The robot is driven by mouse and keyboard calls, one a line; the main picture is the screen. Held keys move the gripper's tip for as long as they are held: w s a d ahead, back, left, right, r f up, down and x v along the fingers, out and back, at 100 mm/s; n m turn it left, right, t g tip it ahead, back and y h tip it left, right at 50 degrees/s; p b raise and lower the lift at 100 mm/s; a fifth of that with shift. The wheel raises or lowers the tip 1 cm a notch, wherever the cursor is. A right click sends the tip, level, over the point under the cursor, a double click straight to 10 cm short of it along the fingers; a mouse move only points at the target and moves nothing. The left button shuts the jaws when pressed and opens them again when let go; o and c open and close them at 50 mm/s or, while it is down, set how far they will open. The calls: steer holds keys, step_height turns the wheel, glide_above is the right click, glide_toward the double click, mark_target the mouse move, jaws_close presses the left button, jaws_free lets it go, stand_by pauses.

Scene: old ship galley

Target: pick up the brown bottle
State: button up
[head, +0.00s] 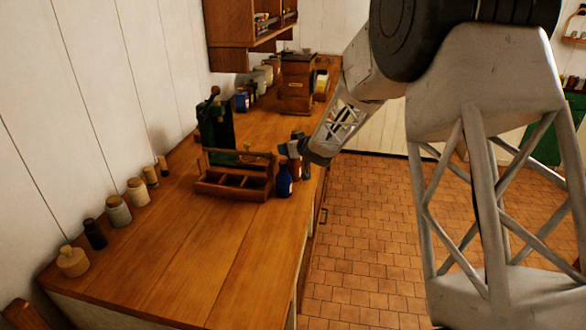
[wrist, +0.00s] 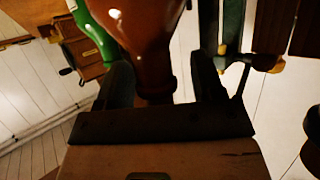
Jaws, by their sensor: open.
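The brown bottle (wrist: 147,38) is large and glossy in the wrist view, with its narrower end between the two fingers of my gripper (wrist: 163,82). The fingers are apart, one on each side of it, and I see no clear grip. In the head view my gripper (head: 297,147) is over the right edge of the wooden counter, behind the blue bottle. A small reddish-brown part of the brown bottle (head: 295,168) shows below it; the rest is hidden by the gripper and the blue bottle.
A blue bottle (head: 285,182) stands just in front, beside a wooden divided caddy (head: 232,190). A dark green device (head: 214,128) and a wooden cabinet (head: 297,82) stand farther back. Several jars line the wall, including a corked one (head: 118,211). The counter's near part (head: 200,255) is clear.

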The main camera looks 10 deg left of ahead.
jaws_close()
stand_by(0.3)
steer(key=shift+r, duration=0.15)
step_height(320, 180, up, 10)
stand_by(0.8)
stand_by(0.4)
